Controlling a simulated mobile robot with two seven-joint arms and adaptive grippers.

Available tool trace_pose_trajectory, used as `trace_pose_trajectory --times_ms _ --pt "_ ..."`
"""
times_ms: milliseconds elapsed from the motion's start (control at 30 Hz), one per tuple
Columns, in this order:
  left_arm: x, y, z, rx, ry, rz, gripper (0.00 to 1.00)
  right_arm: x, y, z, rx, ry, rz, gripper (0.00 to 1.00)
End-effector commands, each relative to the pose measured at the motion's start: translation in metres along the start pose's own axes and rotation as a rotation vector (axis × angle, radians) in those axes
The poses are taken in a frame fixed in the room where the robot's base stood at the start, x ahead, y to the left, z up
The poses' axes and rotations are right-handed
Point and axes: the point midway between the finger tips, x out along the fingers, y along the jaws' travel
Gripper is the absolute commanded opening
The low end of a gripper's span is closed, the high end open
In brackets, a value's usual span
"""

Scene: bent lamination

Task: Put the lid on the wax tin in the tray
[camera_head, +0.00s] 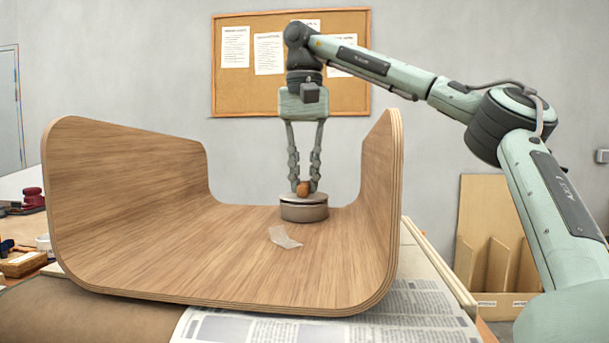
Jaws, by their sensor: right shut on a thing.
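The tray is a bent plywood shape (160,240) with raised left and right walls and an open front. The round grey wax tin (304,213) stands upright inside it, towards the right. The lid (290,199) is a thin grey disc with a brown ball knob (304,188); it lies level over the tin's top. No gap between lid and tin shows, but I cannot tell whether it is fully seated. My right gripper (304,185) points straight down and is shut on the lid's knob. My left gripper is not in view.
A crumpled translucent scrap (284,238) lies on the tray floor in front of the tin. Newspaper (425,312) lies under the tray's front right. Small tools and a red object (33,196) sit at far left. The tray's right wall (380,170) rises close to my gripper.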

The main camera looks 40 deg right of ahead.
Motion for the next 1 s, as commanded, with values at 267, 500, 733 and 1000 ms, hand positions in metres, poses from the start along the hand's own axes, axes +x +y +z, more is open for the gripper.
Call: trace_pose_trajectory --times_ms 267,500,733,1000 --pt "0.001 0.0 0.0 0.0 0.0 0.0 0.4 0.004 0.0 0.0 0.0 0.0 0.001 0.0" --pt "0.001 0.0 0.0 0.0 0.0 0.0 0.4 0.004 0.0 0.0 0.0 0.0 0.0 0.37" --pt "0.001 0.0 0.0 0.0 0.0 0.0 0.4 0.004 0.0 0.0 0.0 0.0 0.0 0.39" --pt "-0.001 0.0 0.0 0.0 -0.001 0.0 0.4 -0.008 -0.001 0.0 0.001 0.001 0.0 0.39"
